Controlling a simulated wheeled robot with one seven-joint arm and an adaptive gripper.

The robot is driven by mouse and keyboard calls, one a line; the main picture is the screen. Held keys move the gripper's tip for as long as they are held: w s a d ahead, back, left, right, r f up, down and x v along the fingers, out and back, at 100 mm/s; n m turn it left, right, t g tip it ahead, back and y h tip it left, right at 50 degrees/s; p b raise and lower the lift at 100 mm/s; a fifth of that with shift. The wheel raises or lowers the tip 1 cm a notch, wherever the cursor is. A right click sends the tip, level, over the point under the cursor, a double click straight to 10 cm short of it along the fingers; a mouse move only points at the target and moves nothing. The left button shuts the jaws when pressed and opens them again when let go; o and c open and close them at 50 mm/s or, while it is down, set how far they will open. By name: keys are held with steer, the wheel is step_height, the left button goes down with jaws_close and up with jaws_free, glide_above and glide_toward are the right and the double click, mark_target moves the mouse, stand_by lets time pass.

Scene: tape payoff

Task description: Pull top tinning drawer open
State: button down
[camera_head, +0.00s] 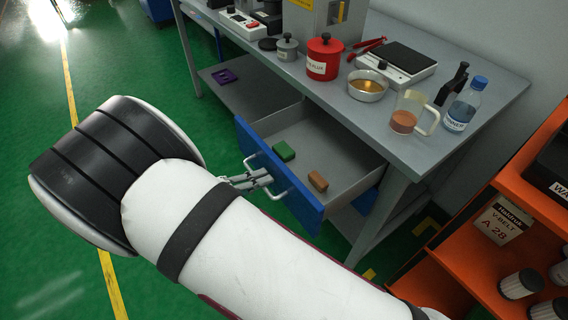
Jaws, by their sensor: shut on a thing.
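The top drawer (338,152) under the grey bench stands pulled out, its grey inside showing. Its blue front (305,208) carries a pale bar handle with ends at the left and right. My gripper (262,177) is at the middle of that handle and shut on it. My white arm hides part of the gripper and the lower left of the drawer front. A green block (284,150) and a brown block (318,181) lie in the drawer.
The bench top (447,125) holds a red pot (323,58), a bowl (367,86), a scale (396,62), a cup (407,112) and a bottle (465,104). An orange shelf (432,272) stands close on the right. Green floor is open at the left.

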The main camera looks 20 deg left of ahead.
steer(key=f+v, duration=0.1)
steer(key=v, duration=0.6)
steer(key=shift+s+f, duration=0.25)
steer(key=shift+f, duration=0.05)
steer(key=shift+a, duration=0.15)
steer(key=c, duration=1.7)
jaws_free()
steer(key=shift+a, duration=0.1)
steer(key=v, duration=1.2)
